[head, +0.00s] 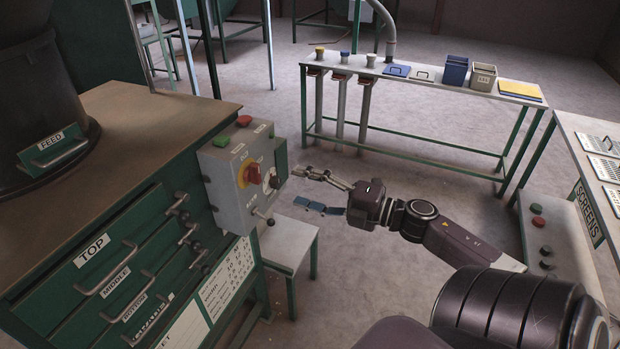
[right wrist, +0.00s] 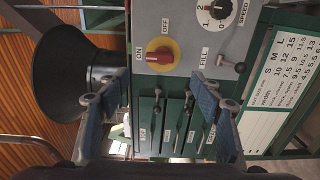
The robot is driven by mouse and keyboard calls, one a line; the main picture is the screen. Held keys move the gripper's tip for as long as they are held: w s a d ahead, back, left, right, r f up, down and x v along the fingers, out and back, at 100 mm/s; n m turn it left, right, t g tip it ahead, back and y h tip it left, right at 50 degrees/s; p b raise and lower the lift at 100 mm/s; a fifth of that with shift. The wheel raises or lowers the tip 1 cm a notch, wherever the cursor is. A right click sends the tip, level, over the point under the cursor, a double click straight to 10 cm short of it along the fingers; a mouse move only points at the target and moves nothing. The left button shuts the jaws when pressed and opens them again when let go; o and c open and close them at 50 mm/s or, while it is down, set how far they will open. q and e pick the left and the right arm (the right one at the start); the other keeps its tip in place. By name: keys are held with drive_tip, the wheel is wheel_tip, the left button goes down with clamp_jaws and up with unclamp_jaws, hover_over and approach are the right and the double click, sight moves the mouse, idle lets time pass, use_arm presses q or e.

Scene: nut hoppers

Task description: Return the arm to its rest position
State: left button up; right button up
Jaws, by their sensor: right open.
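My right gripper (head: 312,190) is open and empty, its fingers pointing left at the grey control box (head: 228,178) with a small visible gap. My right arm (head: 455,240) comes in from the lower right, reaching across the picture. In the right wrist view, the two blue-padded fingers of the gripper (right wrist: 155,100) are spread wide with nothing between them. Beyond them are the control box's red and yellow switch (right wrist: 161,54) and its speed dial (right wrist: 214,12). The switch also shows in the head view (head: 253,174). My left gripper is not in view.
A green cabinet (head: 65,290) with labelled drawers carries the control box. A small white-topped stool (head: 287,243) stands below the gripper. A bench with bins (head: 456,72) is at the back, and a screens table (head: 578,128) at right. Open floor lies between.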

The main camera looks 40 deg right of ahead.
drive_tip(key=shift+s+d, duration=0.3)
drive_tip(key=shift+s, duration=0.35)
